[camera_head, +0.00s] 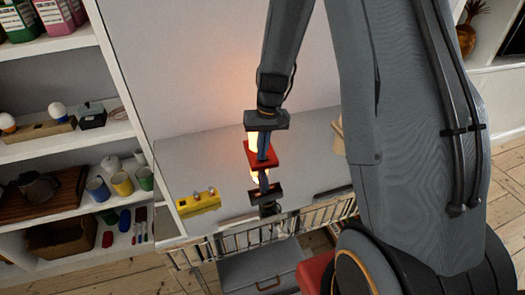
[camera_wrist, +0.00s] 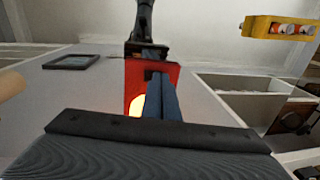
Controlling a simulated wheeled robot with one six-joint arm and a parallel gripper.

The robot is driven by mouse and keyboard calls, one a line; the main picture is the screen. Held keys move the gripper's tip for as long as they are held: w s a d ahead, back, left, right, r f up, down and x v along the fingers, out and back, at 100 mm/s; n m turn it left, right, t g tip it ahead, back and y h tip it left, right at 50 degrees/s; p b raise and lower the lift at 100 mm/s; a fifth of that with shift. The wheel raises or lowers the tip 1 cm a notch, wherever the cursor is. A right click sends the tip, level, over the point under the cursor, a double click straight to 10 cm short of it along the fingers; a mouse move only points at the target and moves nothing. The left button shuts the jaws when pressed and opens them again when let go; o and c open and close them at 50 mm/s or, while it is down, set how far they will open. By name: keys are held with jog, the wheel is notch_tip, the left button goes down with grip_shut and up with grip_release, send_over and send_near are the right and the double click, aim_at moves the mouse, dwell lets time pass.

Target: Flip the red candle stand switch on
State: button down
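The red candle stand (camera_head: 262,156) is on the grey surface below my arm. It also shows in the wrist view (camera_wrist: 172,73), beyond my fingers. A bright orange glow (camera_wrist: 137,103) shows at its near side, so a light there appears lit. My gripper (camera_wrist: 157,80) has its two blue-grey fingers side by side with no clear gap and nothing seen between them. The fingertips overlap the red stand in the picture, by a small dark part. I cannot tell whether they touch it. The fingers hide part of its top, and the switch's position is not clear.
A yellow stand (camera_head: 198,204) with bulbs is to the left. White shelves (camera_head: 60,150) with cups and boxes line the left. A railing (camera_head: 265,235) edges the surface.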

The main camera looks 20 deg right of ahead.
aim_at(267, 157)
jog(key=shift+s+f, duration=0.2)
jog(key=shift+f, duration=0.2)
jog(key=shift+s+d, duration=0.1)
jog(key=shift+d, duration=0.75)
jog(key=shift+r, duration=0.1)
jog(key=shift+r+p, duration=0.3)
jog(key=shift+p, duration=0.15)
notch_tip(267, 157, up, 14)
jog(key=shift+w, duration=0.3)
jog(key=shift+d, duration=0.1)
